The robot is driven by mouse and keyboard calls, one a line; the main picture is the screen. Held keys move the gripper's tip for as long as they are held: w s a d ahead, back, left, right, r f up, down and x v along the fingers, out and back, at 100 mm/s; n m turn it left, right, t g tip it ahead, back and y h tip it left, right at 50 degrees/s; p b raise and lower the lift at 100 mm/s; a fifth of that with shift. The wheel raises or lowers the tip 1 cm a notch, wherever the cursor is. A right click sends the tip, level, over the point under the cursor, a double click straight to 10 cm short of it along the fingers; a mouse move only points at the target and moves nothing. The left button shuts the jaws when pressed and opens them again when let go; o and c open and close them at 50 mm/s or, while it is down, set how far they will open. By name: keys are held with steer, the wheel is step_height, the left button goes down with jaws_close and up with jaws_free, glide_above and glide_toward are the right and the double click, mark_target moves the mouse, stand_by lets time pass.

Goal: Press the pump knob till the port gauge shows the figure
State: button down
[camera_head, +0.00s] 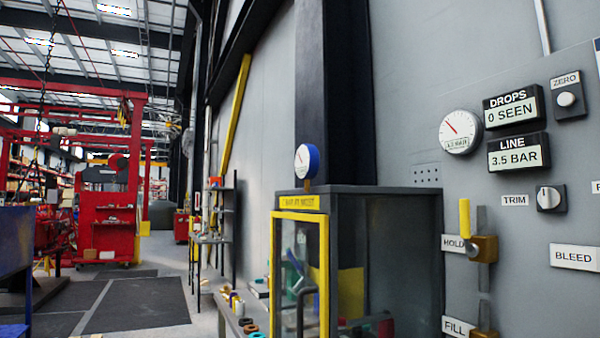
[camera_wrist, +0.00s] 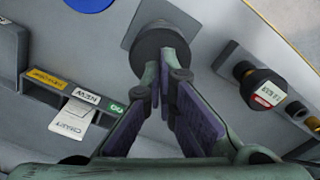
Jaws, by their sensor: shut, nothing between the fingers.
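My gripper (camera_wrist: 165,72) shows only in the wrist view, its two fingers shut and empty. The tips are at the lower edge of a dark round knob (camera_wrist: 158,38) on a grey square plate; I cannot tell whether they touch it. No pump label shows. In the head view a white round gauge (camera_head: 460,132) with a red needle is on the grey panel. A blue-rimmed gauge (camera_head: 305,161) stands on the dark cabinet. Neither is clearly marked as the port gauge. The line display (camera_head: 518,153) reads 3.5 BAR.
The drops display (camera_head: 513,110) reads 0 SEEN. A zero button (camera_head: 567,99), trim knob (camera_head: 549,198) and yellow-handled hold valve (camera_head: 464,220) are on the panel. In the wrist view a card rack (camera_wrist: 50,95) lies left and a labelled black fitting (camera_wrist: 262,88) right.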

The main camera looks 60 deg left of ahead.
steer(key=shift+f, duration=0.15)
steer(key=shift+f+b, duration=1.1)
steer(key=shift+f, duration=0.6)
steer(key=shift+r+p, duration=1.85)
steer(key=shift+r, duration=0.05)
steer(key=shift+d, duration=0.1)
